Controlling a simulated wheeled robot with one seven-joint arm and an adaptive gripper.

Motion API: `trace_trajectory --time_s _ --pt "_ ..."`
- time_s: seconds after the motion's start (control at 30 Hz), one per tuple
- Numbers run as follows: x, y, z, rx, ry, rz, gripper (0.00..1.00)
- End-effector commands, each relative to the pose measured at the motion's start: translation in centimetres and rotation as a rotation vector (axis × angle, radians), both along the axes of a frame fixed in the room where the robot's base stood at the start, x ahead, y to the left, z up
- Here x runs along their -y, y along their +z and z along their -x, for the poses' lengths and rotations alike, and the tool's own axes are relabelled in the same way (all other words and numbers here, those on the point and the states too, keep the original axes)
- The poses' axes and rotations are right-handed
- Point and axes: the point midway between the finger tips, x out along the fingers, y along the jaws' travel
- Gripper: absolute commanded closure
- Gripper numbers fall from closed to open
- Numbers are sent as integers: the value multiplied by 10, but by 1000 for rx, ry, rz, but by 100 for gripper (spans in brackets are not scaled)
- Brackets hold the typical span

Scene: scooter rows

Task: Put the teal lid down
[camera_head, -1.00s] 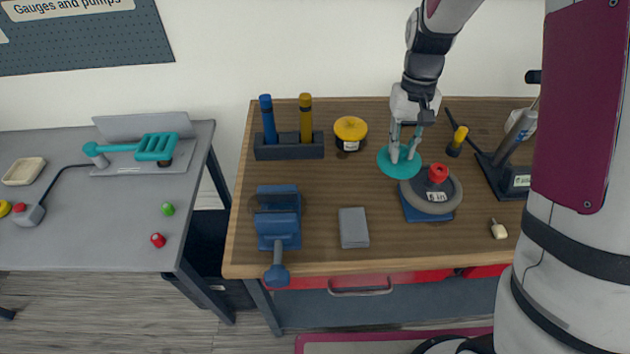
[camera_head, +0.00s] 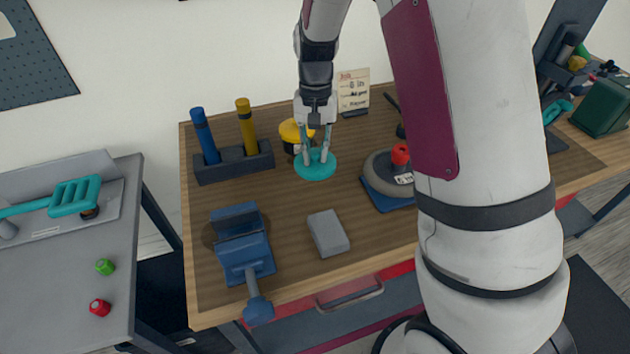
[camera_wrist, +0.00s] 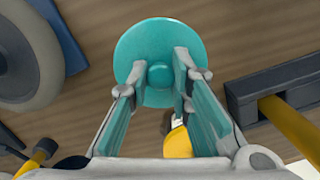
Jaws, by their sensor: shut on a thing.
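The teal lid (camera_head: 316,171) is a round disc with a knob in its middle. My gripper (camera_head: 316,156) is above it, with its fingers closed on the knob. In the wrist view the lid (camera_wrist: 146,38) lies flat across the fingertips, and the gripper (camera_wrist: 160,75) has one finger on each side of the knob. The lid is over the wooden bench (camera_head: 285,220). I cannot tell whether it touches the top or hangs just above it.
A yellow-topped pot (camera_head: 291,133) stands behind the lid. A holder (camera_head: 234,164) with blue and yellow sticks is to the left. A grey wheel with a red knob (camera_head: 400,154) is to the right. A grey block (camera_head: 328,233) and a blue vice (camera_head: 241,245) are in front.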

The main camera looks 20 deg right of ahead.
Motion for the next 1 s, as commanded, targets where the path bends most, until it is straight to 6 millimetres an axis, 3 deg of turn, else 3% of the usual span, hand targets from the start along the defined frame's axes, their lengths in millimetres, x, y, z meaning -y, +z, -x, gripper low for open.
trace_trajectory --time_s 0.2,0.4,0.53,0.8,1.0 --pt "1 17 -6 3 -462 -4 100" --pt "2 28 -6 -5 -712 -9 100" --pt "2 19 -7 -9 -760 -9 100" --pt "2 -26 -7 -9 -761 -9 100" --pt "2 -40 -8 -7 -759 -10 100"
